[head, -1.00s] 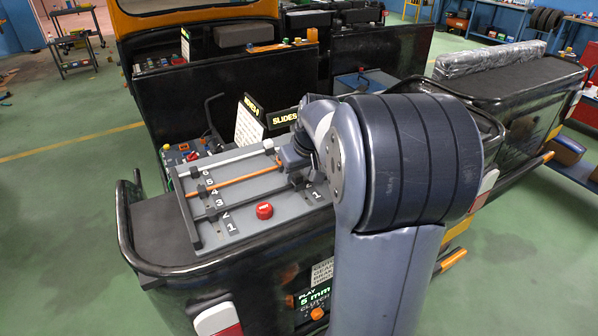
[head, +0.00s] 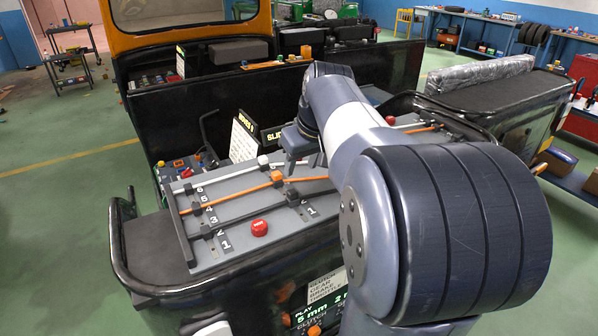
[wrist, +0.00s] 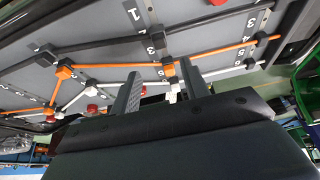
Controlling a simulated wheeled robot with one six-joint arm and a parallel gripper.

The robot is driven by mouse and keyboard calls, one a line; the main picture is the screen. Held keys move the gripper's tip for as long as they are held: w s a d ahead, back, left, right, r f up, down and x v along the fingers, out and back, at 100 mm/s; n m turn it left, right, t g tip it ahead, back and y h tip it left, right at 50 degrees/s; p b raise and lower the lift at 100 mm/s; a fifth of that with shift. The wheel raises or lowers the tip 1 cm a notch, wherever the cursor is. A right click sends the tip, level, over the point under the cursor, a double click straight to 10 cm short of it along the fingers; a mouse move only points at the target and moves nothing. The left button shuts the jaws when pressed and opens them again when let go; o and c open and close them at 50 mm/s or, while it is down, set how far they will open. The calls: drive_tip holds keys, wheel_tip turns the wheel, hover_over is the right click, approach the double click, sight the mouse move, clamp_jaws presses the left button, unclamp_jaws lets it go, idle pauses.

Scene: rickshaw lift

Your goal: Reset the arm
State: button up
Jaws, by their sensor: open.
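My gripper (head: 304,146) hangs over the far side of a grey slide board (head: 215,256) in the head view, with my arm reaching in from the lower right. In the wrist view its two fingers (wrist: 160,90) are apart with nothing held between them. The board carries a white rod with a white knob (head: 263,160), an orange rod with an orange knob (head: 277,177), dark rods with black sliders (head: 293,196) and a red button (head: 259,228). My arm hides the board's middle; more of it shows on the right.
The board lies across a black vehicle body with a rounded rail (head: 118,262). A sign (head: 244,138) and a dark upright panel (head: 160,110) stand behind it. A grey wrapped roll (head: 478,74) lies at the back right. Green floor (head: 60,240) is open on the left.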

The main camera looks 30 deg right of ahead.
sight(295, 195)
idle(0.4)
drive_tip(key=x, duration=1)
drive_tip(key=shift+f, duration=0.35)
drive_tip(key=shift+s+d+r, duration=0.1)
drive_tip(key=shift+s, duration=0.6)
drive_tip(key=shift+w, duration=0.1)
